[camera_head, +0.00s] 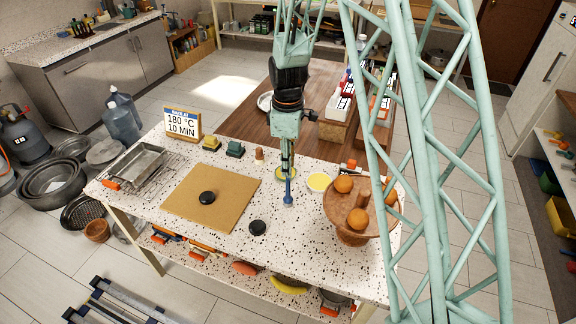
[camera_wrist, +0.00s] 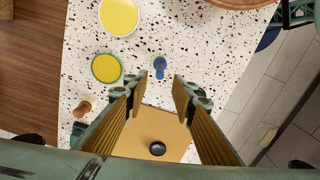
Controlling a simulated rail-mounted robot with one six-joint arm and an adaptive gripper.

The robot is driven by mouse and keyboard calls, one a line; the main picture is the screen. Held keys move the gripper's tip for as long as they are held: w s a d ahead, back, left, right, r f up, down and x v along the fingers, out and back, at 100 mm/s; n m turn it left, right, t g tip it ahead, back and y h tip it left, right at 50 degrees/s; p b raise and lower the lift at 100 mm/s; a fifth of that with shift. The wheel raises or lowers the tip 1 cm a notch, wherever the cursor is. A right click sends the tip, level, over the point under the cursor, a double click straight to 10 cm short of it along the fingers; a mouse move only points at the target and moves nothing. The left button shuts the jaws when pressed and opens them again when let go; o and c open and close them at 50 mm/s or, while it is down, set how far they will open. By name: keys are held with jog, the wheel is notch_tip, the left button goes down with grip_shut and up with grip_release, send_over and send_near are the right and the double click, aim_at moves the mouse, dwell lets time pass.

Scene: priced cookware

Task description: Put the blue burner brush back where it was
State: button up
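The blue burner brush (camera_head: 288,191) appears as a slim blue shape with a wider lower end, on the speckled table near its middle. It also shows in the wrist view (camera_wrist: 160,66), beyond the fingertips and in line with the gap between them. My gripper (camera_head: 287,160) is above the table, at the brush's upper end in the head view. In the wrist view its fingers (camera_wrist: 160,94) are apart with nothing between them. I cannot tell the exact height between fingertips and brush.
Two yellow discs (camera_head: 318,182) (camera_head: 284,173) lie close by. A wooden stand with orange balls (camera_head: 357,219) is to the right. A tan board (camera_head: 232,190) with a black puck (camera_head: 207,197) is left; another black puck (camera_head: 257,228) lies in front. A sign (camera_head: 182,124) stands behind.

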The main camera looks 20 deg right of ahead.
jog(key=shift+r, duration=0.1)
dwell(0.4)
jog(key=s+r+m+t, duration=0.1)
jog(key=s+r+m, duration=0.1)
jog(key=s+r, duration=0.55)
jog(key=s+r+m, duration=0.2)
jog(key=s+r, duration=0.2)
jog(key=r, duration=0.7)
jog(key=s+r+m+t, duration=0.1)
jog(key=s+r+m, duration=0.1)
jog(key=s+r, duration=0.6)
jog(key=s+r+m+t, duration=0.1)
jog(key=s+r+m, duration=0.2)
jog(key=s, duration=0.8)
jog(key=s+r+m, duration=0.3)
jog(key=s+r, duration=0.4)
jog(key=s, duration=0.5)
jog(key=shift+s+m+t, duration=0.2)
jog(key=shift+m+t, duration=0.2)
jog(key=shift+r, duration=0.1)
